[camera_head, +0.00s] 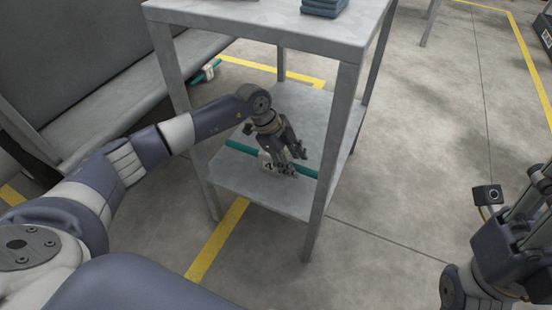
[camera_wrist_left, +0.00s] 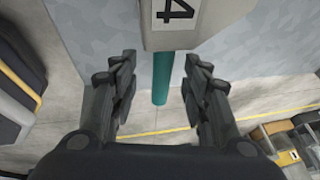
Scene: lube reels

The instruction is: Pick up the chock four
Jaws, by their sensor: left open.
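The chock four is a pale block (camera_head: 267,161) with a teal bar (camera_head: 241,148), on the lower shelf of a grey metal table. In the left wrist view the block (camera_wrist_left: 212,30) bears a black 4 at the top, and the teal bar (camera_wrist_left: 160,85) runs down from it. My left gripper (camera_head: 294,162) reaches in between the table legs, open, and partly hides the chock. In the left wrist view its fingers (camera_wrist_left: 159,62) stand apart on either side of the bar, with nothing gripped. My right gripper (camera_head: 540,183) is at the right edge, away from the table.
The table's upper shelf (camera_head: 260,22) overhangs the chock, and a front leg (camera_head: 331,150) stands right of my left gripper. Folded blue cloths (camera_head: 324,7) lie on top. A similar pale and teal object (camera_head: 208,72) is by the grey bench (camera_head: 120,95).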

